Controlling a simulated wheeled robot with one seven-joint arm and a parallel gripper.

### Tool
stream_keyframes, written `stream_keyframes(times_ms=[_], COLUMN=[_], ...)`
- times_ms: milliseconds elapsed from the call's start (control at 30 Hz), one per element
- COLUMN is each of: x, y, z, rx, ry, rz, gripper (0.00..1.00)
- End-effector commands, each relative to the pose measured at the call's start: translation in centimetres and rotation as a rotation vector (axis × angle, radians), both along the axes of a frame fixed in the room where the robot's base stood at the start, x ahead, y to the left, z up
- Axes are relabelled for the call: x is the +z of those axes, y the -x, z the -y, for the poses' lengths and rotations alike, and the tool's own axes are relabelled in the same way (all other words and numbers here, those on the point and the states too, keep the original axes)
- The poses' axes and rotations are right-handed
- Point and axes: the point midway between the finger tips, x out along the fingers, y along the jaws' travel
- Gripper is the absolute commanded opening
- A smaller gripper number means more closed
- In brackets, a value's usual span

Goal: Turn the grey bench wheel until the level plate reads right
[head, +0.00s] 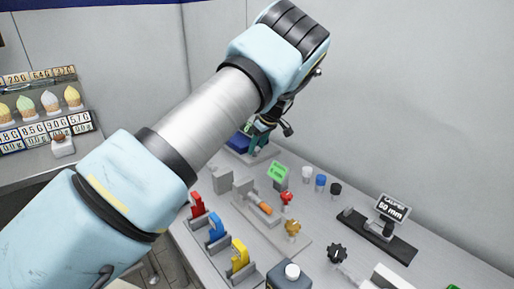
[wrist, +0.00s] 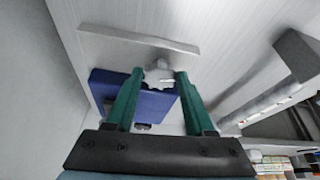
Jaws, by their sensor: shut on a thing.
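My gripper (head: 261,139) is at the far end of the bench, its green fingers pointing down beside a blue block (head: 239,141). In the wrist view, a small light grey lobed piece, which looks like the grey bench wheel (wrist: 159,75), sits between the two fingertips. My gripper (wrist: 160,80) is shut on it. The blue block (wrist: 108,88) lies behind the fingers there. In the head view the wheel is hidden by my gripper. A small green plate (head: 278,171) with dark lettering stands nearby, too small to read. I cannot tell whether it is the level plate.
Red, blue and yellow levers (head: 215,228) line the near left bench edge. An orange-handled piece (head: 262,206), red and brass knobs, and white, blue and black caps (head: 320,181) stand mid-bench. A wall runs behind the bench.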

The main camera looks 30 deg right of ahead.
Motion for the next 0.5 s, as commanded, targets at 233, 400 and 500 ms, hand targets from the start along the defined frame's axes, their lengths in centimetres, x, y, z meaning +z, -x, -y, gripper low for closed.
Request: stream_keyframes(times_ms=[233,400,500], x=[0.1,0.1,0.1], y=[-0.03,-0.03,-0.03], z=[0.12,0.12,0.12], rx=[0.016,0.016,0.016], ry=[0.002,0.002,0.002], rz=[0.001,0.001,0.001], gripper=[0.0,0.0,0.55])
